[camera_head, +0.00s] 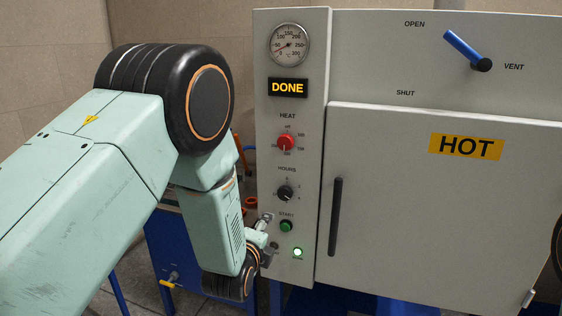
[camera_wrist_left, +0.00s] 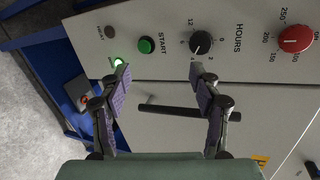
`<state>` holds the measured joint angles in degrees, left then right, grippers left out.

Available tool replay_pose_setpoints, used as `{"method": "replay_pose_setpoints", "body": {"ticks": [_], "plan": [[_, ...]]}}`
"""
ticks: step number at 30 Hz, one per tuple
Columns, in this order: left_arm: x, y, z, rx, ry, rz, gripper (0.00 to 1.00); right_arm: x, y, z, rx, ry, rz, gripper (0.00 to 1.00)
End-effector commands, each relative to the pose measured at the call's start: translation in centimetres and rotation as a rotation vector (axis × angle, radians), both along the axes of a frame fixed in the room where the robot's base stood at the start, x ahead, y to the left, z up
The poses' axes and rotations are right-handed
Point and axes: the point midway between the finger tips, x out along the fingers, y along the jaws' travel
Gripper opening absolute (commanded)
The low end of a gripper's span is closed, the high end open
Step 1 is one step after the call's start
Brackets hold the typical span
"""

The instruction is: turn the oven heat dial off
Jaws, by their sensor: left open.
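The red HEAT dial (camera_head: 286,142) is on the oven's grey control panel (camera_head: 270,200), below the DONE display. It also shows at the upper right of the left wrist view (camera_wrist_left: 295,39). Its setting is too small to read surely. My left gripper (camera_head: 266,232) is low in front of the panel, near the START button and below the dial. In the left wrist view the fingers of the left gripper (camera_wrist_left: 160,78) are spread with nothing between them. The dial lies outside them, up and to the right. My right gripper is not in view.
The black HOURS dial (camera_head: 286,193), green START button (camera_head: 286,226) and lit green lamp (camera_head: 298,252) are below the HEAT dial. A black door handle (camera_head: 336,217) stands out to the right. A blue vent lever (camera_head: 462,45) is above the door marked HOT (camera_head: 466,146).

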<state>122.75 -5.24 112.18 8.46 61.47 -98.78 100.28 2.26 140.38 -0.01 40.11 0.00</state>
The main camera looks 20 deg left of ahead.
Motion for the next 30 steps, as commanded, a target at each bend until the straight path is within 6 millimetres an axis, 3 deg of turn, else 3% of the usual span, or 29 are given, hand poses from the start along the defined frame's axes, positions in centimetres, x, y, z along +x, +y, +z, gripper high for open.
{"method": "replay_pose_setpoints", "body": {"ticks": [1,3,6,9,14,30], "plan": [[1.4,-0.4,4.7,0.075,-0.060,-0.023,0.63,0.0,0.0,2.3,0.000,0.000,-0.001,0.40],[2.9,-0.7,8.8,0.176,-0.125,-0.044,0.63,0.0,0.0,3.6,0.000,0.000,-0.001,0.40],[4.4,-1.0,13.4,0.295,-0.198,-0.058,0.63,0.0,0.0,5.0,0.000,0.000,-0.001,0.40],[5.3,-1.2,16.4,0.378,-0.245,-0.064,0.63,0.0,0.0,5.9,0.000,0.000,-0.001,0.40],[6.0,-1.2,18.1,0.432,-0.275,-0.065,0.63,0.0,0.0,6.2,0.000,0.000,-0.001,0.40],[12.0,-0.4,18.0,0.434,-0.276,-0.064,0.63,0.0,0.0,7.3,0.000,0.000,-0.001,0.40]]}}
